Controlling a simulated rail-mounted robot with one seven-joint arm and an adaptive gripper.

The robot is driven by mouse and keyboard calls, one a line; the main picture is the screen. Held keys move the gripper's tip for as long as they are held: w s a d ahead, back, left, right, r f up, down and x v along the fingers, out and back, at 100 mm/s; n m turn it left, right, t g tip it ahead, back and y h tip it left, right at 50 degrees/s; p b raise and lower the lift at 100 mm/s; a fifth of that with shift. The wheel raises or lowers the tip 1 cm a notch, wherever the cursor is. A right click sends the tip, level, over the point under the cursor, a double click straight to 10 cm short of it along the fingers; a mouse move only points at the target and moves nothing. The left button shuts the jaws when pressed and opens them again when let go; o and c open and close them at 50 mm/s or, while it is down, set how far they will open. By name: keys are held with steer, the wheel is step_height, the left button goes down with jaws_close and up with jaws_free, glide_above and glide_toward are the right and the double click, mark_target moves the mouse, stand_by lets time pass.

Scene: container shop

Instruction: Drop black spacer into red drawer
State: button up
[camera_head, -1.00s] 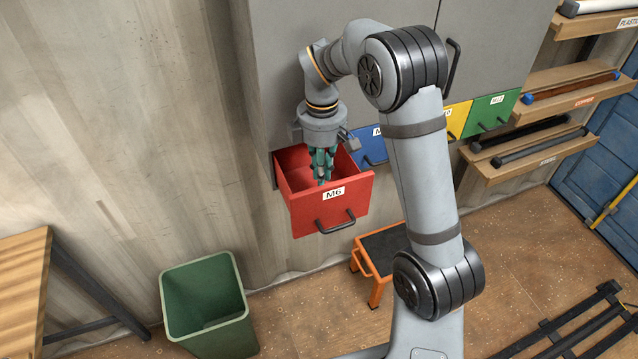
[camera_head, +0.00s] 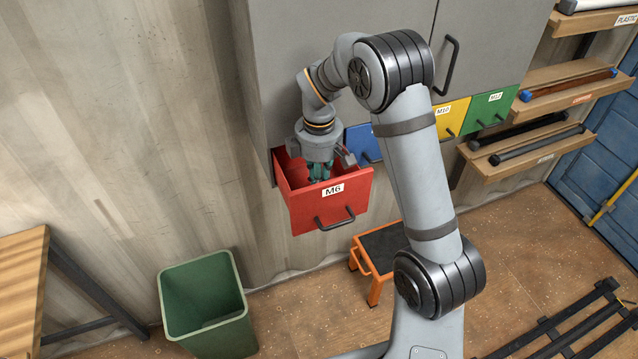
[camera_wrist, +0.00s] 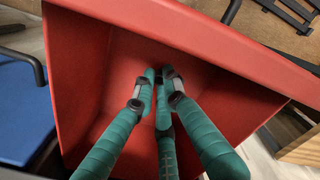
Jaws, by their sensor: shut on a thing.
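The red drawer (camera_head: 332,205), labelled M6, is pulled out of the grey cabinet. In the wrist view the drawer (camera_wrist: 85,60) fills most of the picture, its red floor visible around the fingers. My gripper (camera_head: 318,172) points down with its green fingers inside the drawer opening, below the rim. In the wrist view the fingertips of my gripper (camera_wrist: 157,82) are brought together over the drawer floor. The black spacer is mostly hidden between the fingertips, and I cannot make out its shape.
Blue, yellow (camera_head: 452,116) and green (camera_head: 490,107) drawers are shut to the right. A green bin (camera_head: 205,300) and an orange step stool (camera_head: 380,252) stand on the floor below. The grey cabinet (camera_head: 300,60) rises close behind my arm.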

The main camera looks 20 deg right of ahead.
steer(key=o, duration=0.6)
steer(key=shift+o, duration=0.2)
step_height(320, 180, up, 13)
steer(key=p, duration=0.1)
stand_by(0.6)
step_height(320, 180, down, 12)
steer(key=shift+f, duration=0.1)
stand_by(0.5)
